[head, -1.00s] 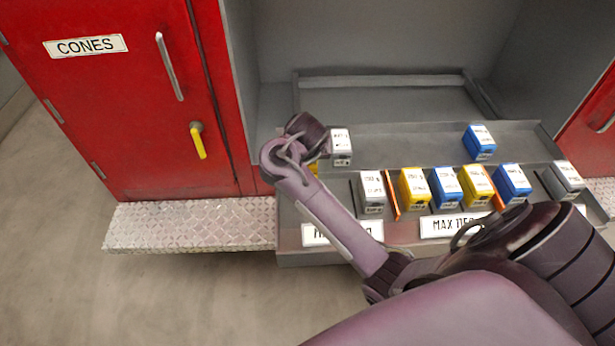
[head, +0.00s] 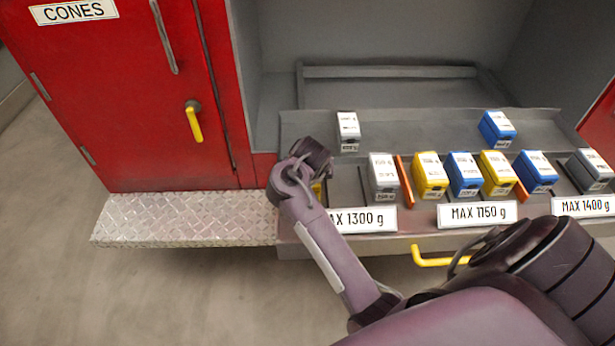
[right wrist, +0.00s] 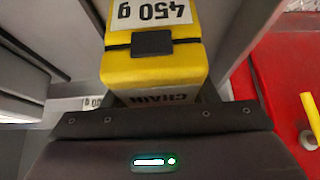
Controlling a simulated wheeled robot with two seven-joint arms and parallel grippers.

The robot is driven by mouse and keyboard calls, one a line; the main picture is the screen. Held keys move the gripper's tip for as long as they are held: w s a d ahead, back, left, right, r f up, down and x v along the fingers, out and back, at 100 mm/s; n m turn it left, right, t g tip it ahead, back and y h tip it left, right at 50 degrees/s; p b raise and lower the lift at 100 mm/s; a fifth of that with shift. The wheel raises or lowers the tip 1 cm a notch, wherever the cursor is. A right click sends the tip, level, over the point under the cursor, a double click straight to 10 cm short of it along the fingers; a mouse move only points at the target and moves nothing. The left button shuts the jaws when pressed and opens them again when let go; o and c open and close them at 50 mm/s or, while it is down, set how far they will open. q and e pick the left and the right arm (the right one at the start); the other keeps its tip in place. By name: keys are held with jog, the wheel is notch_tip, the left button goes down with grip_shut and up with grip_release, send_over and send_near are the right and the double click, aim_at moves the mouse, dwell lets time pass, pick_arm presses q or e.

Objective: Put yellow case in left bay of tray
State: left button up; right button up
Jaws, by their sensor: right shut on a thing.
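The yellow case (right wrist: 152,68), marked 450 g and CHAIN, is between the fingers of my right gripper (head: 316,172). In the head view only a sliver of the case (head: 317,188) shows beside the gripper; its underside is hidden. The grey tray (head: 300,240) has orange dividers. Its left bay, behind the MAX 1300 g label (head: 362,219), holds a grey case (head: 384,176) against the left orange divider (head: 403,181). My right gripper is over the left end of this bay; I cannot tell whether the case touches the tray floor. My left gripper is not in view.
The middle bay holds two yellow cases (head: 430,175) (head: 496,172) around a blue one (head: 463,174). The right bay holds a blue case (head: 536,171) and a grey one (head: 590,170). Behind stand a small grey case (head: 348,131) and a blue case (head: 497,128). A red cabinet (head: 120,130) is left.

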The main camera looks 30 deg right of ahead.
jog(key=shift+r, duration=0.15)
jog(key=o, duration=1.3)
jog(key=shift+f, duration=0.2)
jog(key=shift+r, duration=0.25)
jog(key=p+v, duration=0.8)
jog(key=v, duration=0.2)
jog(key=shift+s+r+p, duration=0.1)
jog(key=shift+r+p, duration=0.2)
jog(key=shift+s+a+r+p, duration=0.3)
jog(key=shift+s+r+p, duration=0.2)
jog(key=shift+p, duration=0.2)
